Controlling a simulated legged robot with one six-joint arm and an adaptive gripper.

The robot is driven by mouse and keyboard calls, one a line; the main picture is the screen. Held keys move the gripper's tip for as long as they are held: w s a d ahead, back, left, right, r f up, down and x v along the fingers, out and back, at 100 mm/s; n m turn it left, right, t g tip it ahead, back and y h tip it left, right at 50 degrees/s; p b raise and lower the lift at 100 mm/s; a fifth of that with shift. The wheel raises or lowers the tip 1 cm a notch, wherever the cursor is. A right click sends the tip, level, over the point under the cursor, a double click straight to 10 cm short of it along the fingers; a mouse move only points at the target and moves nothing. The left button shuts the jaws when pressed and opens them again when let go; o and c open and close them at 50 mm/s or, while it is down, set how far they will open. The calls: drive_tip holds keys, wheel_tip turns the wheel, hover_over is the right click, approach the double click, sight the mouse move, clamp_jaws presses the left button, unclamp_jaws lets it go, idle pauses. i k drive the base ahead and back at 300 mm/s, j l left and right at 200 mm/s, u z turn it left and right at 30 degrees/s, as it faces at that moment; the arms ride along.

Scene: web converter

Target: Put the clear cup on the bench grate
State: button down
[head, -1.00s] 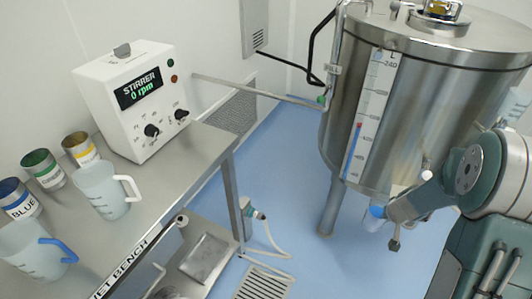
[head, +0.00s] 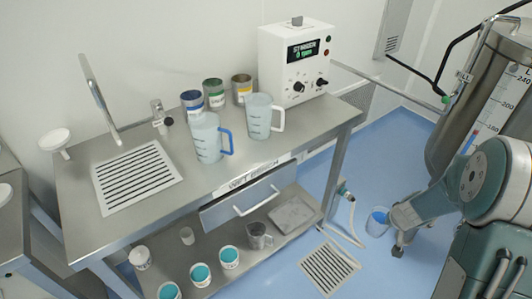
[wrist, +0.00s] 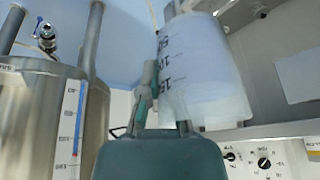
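The clear cup (head: 377,221) is at the end of my arm in the head view, low above the blue floor and right of the bench. In the wrist view the clear cup (wrist: 205,65) is large, translucent with dark graduation marks, and that view is upside down. My gripper (head: 394,222) is shut on it, also seen in the wrist view (wrist: 165,105); the exact grip point is partly hidden. The bench grate (head: 138,177), a pale slotted panel, lies bare on the left part of the steel bench (head: 215,187), far left of my gripper.
A blue-handled jug (head: 207,138) and white-handled jug (head: 258,117) stand right of the grate. Behind are paint-like cans (head: 214,94) and the stirrer box (head: 295,65). A tap (head: 100,95) rises behind the grate. The steel tank (head: 470,125) is at right. A floor grate (head: 329,268) lies below.

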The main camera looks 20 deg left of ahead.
sight(137, 181)
drive_tip(key=u, duration=1.35)
